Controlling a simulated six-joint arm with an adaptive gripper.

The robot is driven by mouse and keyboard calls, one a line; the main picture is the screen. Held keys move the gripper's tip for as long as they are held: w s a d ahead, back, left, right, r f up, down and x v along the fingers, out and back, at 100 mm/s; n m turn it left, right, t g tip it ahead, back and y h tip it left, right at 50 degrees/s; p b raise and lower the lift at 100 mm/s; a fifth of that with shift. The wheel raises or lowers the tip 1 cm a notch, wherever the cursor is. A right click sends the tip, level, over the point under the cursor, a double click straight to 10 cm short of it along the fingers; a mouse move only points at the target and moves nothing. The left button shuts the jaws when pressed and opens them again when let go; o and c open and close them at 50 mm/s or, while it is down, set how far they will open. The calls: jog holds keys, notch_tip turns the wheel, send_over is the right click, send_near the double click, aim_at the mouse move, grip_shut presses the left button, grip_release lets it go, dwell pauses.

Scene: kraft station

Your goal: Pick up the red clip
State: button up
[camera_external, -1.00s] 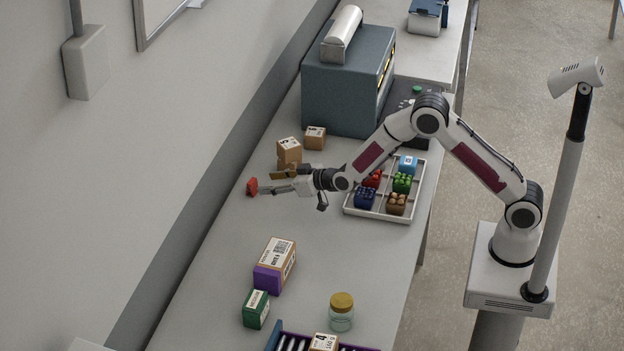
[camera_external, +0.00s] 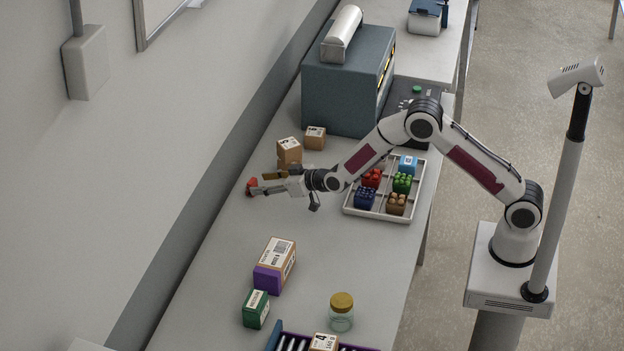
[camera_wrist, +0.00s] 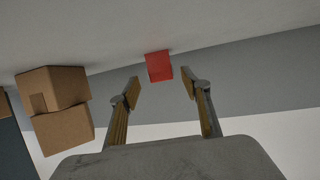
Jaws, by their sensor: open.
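The red clip (camera_external: 252,184) sits near the wall-side edge of the table in the external view, partly hidden by my gripper. In the wrist view the red clip (camera_wrist: 159,66) shows as a small red block, ahead of the gap between my fingertips. My gripper (camera_external: 262,182) is open, its fingers pointing left at the clip. In the wrist view my gripper (camera_wrist: 160,90) shows its two fingers spread, with nothing held between them. I cannot tell whether a fingertip touches the clip.
Stacked cardboard boxes (camera_external: 289,152) stand close behind my gripper, and show at left in the wrist view (camera_wrist: 60,105). A white sectioned tray (camera_external: 377,213) of coloured items lies under my arm. A purple box (camera_external: 272,268) and a jar (camera_external: 341,313) stand nearer the front.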

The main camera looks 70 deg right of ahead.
aim_at(255, 183)
jog(key=shift+x, duration=2.4)
jog(key=shift+r, duration=0.15)
jog(key=c, duration=1)
